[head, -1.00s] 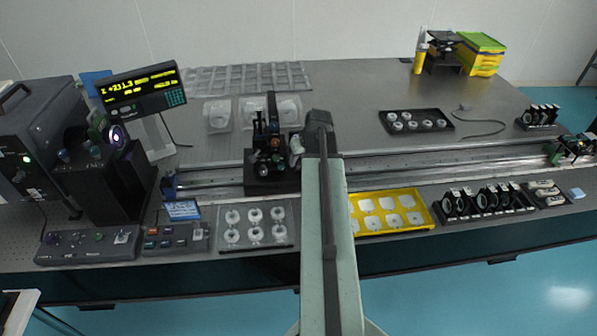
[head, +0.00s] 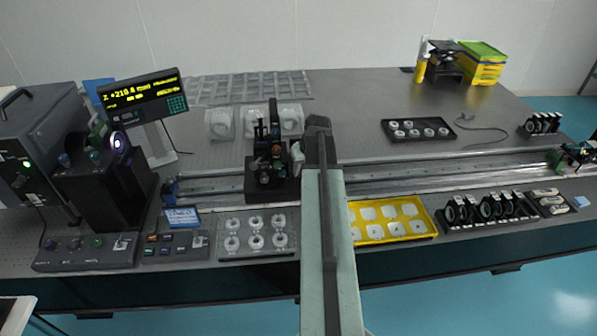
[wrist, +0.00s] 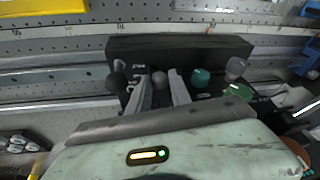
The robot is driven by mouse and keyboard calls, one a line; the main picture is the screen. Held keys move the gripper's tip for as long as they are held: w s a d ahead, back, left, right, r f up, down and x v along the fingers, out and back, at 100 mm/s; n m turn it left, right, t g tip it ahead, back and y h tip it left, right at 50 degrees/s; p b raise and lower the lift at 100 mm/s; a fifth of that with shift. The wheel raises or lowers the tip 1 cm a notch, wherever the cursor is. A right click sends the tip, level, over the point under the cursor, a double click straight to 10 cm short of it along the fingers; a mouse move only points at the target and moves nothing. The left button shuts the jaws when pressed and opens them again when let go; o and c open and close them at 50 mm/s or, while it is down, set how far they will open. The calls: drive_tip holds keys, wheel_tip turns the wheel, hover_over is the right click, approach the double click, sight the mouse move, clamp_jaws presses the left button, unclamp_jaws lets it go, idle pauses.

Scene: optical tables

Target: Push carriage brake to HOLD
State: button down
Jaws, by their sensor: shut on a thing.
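The black carriage (head: 268,172) sits on the long rail, left of my arm in the head view. In the wrist view the carriage (wrist: 225,47) carries a black ball knob (wrist: 116,83), a teal knob (wrist: 201,78) and a pale grey knob (wrist: 236,67). My gripper (wrist: 158,88) is shut on a small grey knob (wrist: 160,80) that shows between its two fingers. Which knob is the brake, and its HOLD mark, I cannot tell. In the head view my gripper (head: 298,152) is mostly hidden at the carriage's right side.
The rail (head: 400,168) runs right along the table. A yellow tray (head: 432,231) and lens mounts stand in front of it. A readout (head: 143,95) shows about Z +210.4. A clear tray (head: 225,252) of rings and control boxes (head: 85,250) lie at the front left.

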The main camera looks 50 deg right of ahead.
drive_tip(key=shift+w+d+r+g+y+p, duration=0.2)
drive_tip(key=shift+w+d+g+y+p, duration=0.1)
drive_tip(key=shift+w+d+g+y, duration=0.2)
drive_tip(key=shift+w+d+r+g+y+p, duration=0.15)
drive_tip(key=shift+w+d+g+y+p, duration=0.2)
drive_tip(key=shift+w+g, duration=0.25)
drive_tip(key=shift+w+d+f+g+y, duration=0.1)
drive_tip(key=shift+w+d+g+y, duration=0.35)
drive_tip(key=shift+g+y, duration=0.3)
drive_tip(key=shift+w+d+m+g+y+b, duration=0.15)
drive_tip(key=shift+w+m+g+y+b, duration=0.2)
drive_tip(key=shift+g+b, duration=0.3)
drive_tip(key=shift+s, duration=0.1)
drive_tip(key=c, duration=1.2)
unclamp_jaws()
drive_tip(key=shift+y, duration=0.25)
drive_tip(key=p+v, duration=0.7)
drive_tip(key=shift+r, duration=0.35)
